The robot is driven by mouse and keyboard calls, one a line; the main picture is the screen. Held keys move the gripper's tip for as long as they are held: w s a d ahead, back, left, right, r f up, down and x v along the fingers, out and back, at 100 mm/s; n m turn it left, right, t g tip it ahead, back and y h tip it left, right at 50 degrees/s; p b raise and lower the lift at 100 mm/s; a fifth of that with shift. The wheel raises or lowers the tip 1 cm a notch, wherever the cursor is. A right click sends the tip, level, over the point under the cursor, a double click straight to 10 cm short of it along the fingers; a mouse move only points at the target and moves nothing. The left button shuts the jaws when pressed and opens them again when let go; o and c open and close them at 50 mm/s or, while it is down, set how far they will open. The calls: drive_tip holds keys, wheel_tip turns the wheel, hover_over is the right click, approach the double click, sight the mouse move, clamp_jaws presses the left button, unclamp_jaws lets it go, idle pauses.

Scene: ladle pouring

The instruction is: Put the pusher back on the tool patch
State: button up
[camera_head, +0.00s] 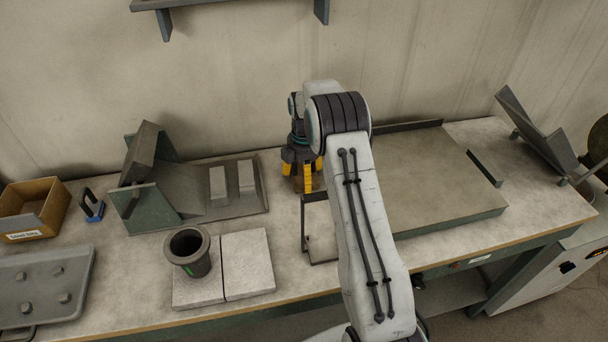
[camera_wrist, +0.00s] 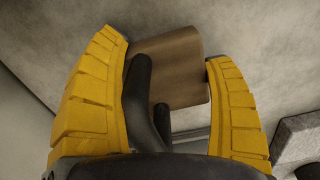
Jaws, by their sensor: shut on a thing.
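My gripper (camera_head: 300,176) is over the worktable's back middle, fingers pointing down, partly hidden by my own arm in the head view. In the wrist view, my gripper (camera_wrist: 168,52) has its yellow fingers on either side of the pusher (camera_wrist: 178,68), a brown flat block with a black bent handle. The fingers are shut on it. In the head view the pusher is mostly hidden. A pale patch with a thin dark border (camera_head: 303,238) lies just in front of the gripper, partly behind my arm; I cannot tell if it is the tool patch.
A large grey-green slab (camera_head: 440,185) lies to the right. A green-sided ramp stand (camera_head: 145,205) and a dark pot (camera_head: 190,250) on pale tiles stand left. A cardboard box (camera_head: 35,208) and grey tray (camera_head: 40,285) are at far left. A wall stands close behind.

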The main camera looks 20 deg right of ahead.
drive_tip(key=shift+f, duration=0.1)
drive_tip(key=o, duration=1.2)
